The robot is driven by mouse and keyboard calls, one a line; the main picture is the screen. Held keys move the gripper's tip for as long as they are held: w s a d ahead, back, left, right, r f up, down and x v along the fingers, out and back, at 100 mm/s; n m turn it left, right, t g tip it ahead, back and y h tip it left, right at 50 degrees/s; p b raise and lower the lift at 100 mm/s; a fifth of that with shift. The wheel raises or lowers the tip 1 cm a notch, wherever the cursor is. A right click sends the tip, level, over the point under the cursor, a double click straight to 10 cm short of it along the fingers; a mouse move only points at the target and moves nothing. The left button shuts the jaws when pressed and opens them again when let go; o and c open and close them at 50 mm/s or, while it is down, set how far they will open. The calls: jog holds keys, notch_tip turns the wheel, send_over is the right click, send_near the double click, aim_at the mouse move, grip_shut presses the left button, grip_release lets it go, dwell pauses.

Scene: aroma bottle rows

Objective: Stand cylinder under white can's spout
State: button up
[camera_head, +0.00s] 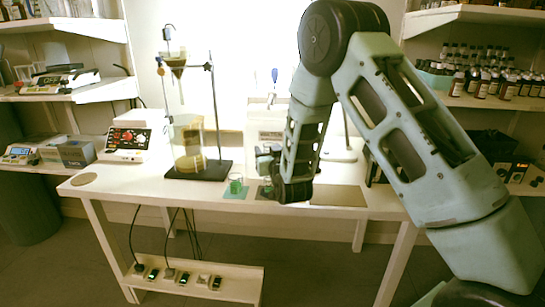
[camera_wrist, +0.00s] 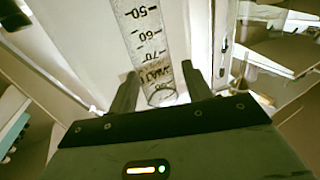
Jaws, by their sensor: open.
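A clear graduated cylinder with black markings (camera_wrist: 145,40) shows in the wrist view, lying between and beyond the fingers of my gripper (camera_wrist: 161,88). The two fingers are apart, one on each side of its narrow end; I cannot tell whether either touches it. In the head view my gripper (camera_head: 268,160) is over the middle of the white table, partly hidden by my arm. I cannot make out the cylinder there.
The white table (camera_head: 130,178) holds a lab stand with glassware (camera_head: 187,150) on a dark base, left of my gripper. A red-and-white device (camera_head: 128,140) is at the left. Shelves of bottles (camera_head: 490,82) stand right.

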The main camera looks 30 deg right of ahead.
jog(key=b+v, duration=0.1)
jog(key=v, duration=1.1)
jog(key=s+a+f+n+g+y, duration=0.15)
jog(key=s+a+g+y, duration=0.3)
jog(key=a, duration=0.45)
jog(key=s+a+f+n+g+y, duration=0.1)
jog(key=s+a+n+g+y, duration=0.2)
jog(key=s+a+g, duration=0.45)
jog(key=s+a+r+n+g+h, duration=0.1)
jog(key=s+n+g, duration=0.1)
jog(key=s, duration=0.8)
jog(key=s+a+r+n+g+h, duration=0.1)
jog(key=s+r+n+g+h, duration=0.1)
jog(key=s, duration=0.8)
jog(key=shift+a+n+g, duration=0.2)
jog(key=shift+n+g, duration=0.55)
jog(key=shift+g, duration=0.05)
jog(key=shift+s, duration=0.1)
notch_tip(320, 180, up, 13)
jog(key=p, duration=1.2)
jog(key=shift+p, duration=0.4)
